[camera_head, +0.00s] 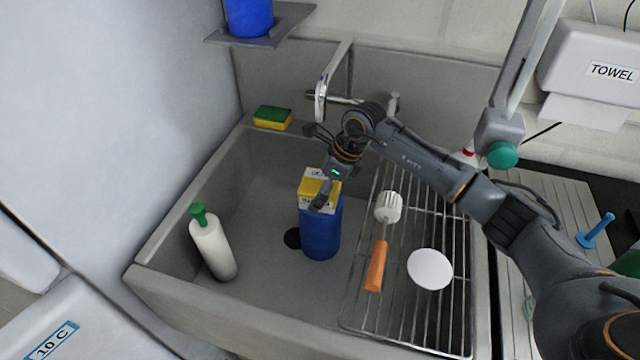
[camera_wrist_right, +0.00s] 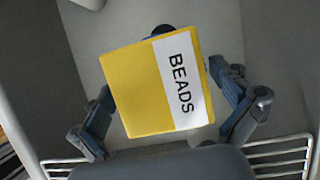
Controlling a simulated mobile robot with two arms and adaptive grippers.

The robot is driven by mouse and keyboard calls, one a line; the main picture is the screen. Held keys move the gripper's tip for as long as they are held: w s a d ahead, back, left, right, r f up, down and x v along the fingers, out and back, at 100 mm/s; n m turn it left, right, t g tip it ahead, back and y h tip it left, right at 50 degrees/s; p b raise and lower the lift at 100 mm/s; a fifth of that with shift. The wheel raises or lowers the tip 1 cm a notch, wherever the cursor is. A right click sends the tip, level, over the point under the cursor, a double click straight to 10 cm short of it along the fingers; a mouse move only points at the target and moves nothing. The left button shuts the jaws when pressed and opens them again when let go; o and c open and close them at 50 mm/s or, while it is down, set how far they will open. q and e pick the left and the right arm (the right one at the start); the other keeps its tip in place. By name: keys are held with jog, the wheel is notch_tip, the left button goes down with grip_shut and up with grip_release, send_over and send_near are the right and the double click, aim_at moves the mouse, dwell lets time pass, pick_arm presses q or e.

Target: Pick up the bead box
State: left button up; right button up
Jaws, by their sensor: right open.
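The bead box (camera_head: 318,188) is yellow with a white band and sits on top of a blue cylindrical container (camera_head: 320,232) in the sink. In the right wrist view the box (camera_wrist_right: 140,88) fills the middle, its white label reading "BEADS". My right gripper (camera_head: 324,196) is at the box from above. In the wrist view its open fingers (camera_wrist_right: 168,100) are on either side of the box; I cannot tell whether they touch it. My left gripper is not in view.
A white bottle with a green cap (camera_head: 214,246) stands left in the sink (camera_head: 262,285). A wire rack (camera_head: 405,318) on the right holds a brush (camera_head: 380,245) and a white disc (camera_head: 430,269). A faucet (camera_head: 322,98) and a sponge (camera_head: 272,117) are at the back.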

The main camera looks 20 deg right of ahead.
jog(key=shift+c, duration=0.4)
jog(key=c, duration=1.1)
